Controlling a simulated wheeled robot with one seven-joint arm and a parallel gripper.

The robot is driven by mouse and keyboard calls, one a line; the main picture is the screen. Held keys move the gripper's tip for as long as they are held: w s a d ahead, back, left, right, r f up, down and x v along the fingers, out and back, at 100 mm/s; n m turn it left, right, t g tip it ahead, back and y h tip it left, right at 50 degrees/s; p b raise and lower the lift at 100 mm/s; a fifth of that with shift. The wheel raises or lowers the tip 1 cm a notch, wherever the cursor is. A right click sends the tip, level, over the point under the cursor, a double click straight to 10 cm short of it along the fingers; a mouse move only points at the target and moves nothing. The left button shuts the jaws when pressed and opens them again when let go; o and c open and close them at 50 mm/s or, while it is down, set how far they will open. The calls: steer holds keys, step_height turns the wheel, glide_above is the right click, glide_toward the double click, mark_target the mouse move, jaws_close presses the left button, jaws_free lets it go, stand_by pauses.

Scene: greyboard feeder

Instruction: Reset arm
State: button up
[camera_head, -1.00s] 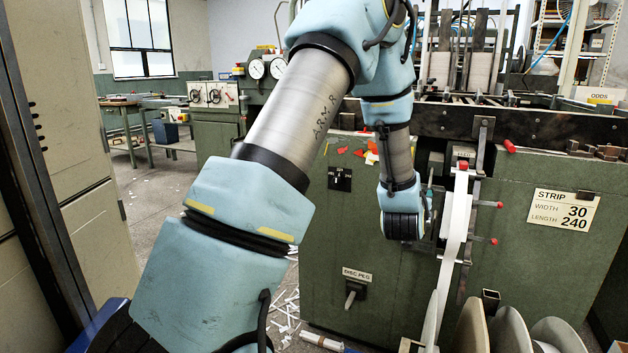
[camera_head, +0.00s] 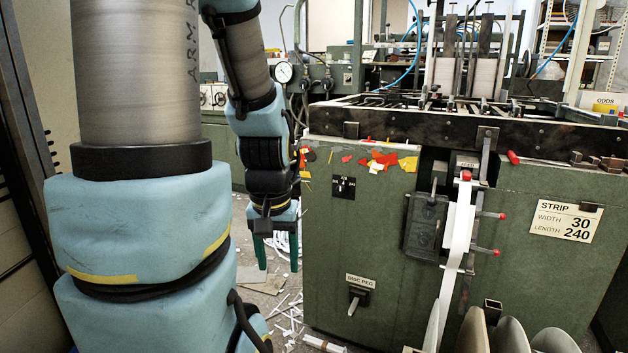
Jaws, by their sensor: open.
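My gripper (camera_head: 277,262) hangs at the end of my pale blue arm, left of the green machine (camera_head: 400,290). Its two green fingers point down and stand apart, with nothing seen between them. It is clear of the machine's left side, above the littered floor. My large arm link fills the left of the view and hides what is behind it.
The machine's front carries a white strip (camera_head: 459,235), a black hinged plate (camera_head: 425,227), red-tipped pegs (camera_head: 495,252), a disc peg handle (camera_head: 356,300) and a strip card (camera_head: 564,217). Large discs (camera_head: 510,336) stand at the lower right. Paper scraps (camera_head: 290,318) litter the floor.

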step_height(320, 180, up, 16)
steer(key=p, duration=1.5)
steer(key=shift+r, duration=0.25)
steer(key=shift+c, duration=0.3)
